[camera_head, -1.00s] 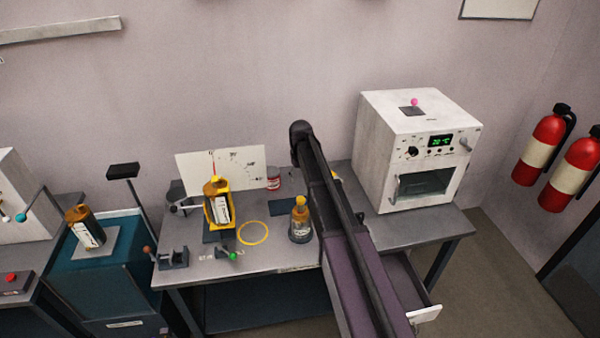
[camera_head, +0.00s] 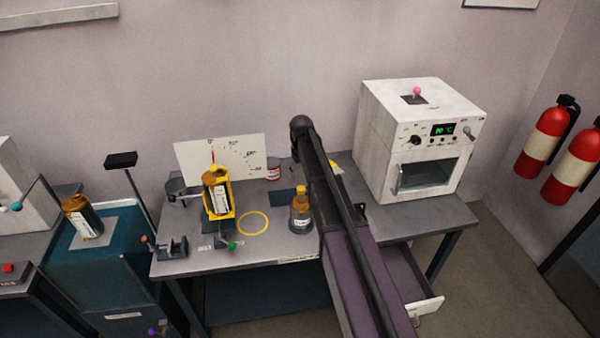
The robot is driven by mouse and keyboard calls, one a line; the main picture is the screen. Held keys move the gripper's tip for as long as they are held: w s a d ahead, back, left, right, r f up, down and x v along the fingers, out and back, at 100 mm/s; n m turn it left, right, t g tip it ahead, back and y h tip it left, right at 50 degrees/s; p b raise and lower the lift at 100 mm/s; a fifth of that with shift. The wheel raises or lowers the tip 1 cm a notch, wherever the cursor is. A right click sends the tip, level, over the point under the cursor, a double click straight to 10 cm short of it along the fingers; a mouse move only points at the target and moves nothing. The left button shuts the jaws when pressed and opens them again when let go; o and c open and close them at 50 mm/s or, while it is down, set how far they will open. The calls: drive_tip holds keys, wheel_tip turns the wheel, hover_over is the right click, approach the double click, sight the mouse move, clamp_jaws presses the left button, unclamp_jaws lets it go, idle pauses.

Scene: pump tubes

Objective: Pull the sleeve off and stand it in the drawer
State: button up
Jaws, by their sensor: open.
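An open drawer (camera_head: 428,305) with a white front juts out below the right part of the grey workbench. No sleeve can be picked out with certainty. A brown bottle (camera_head: 215,196) with a white label sits tilted in a yellow holder (camera_head: 232,198) before a white dial board. An amber bottle (camera_head: 300,214) stands on the bench just left of my arm. My arm reaches from the bottom edge up over the bench, and my gripper is not visible.
A white oven (camera_head: 415,150) with a green display and pink knob stands on the bench's right end. A yellow ring (camera_head: 253,223) marks the bench. Small clamps stand at its front left. Another brown bottle (camera_head: 83,216) stands on a teal cabinet. Fire extinguishers (camera_head: 543,140) hang at right.

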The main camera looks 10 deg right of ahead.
sight(301, 188)
drive_tip(key=shift+f+b, duration=5.15)
drive_tip(key=shift+f, duration=0.3)
clamp_jaws()
drive_tip(key=shift+r+p, duration=0.85)
drive_tip(key=shift+r+p, duration=2.1)
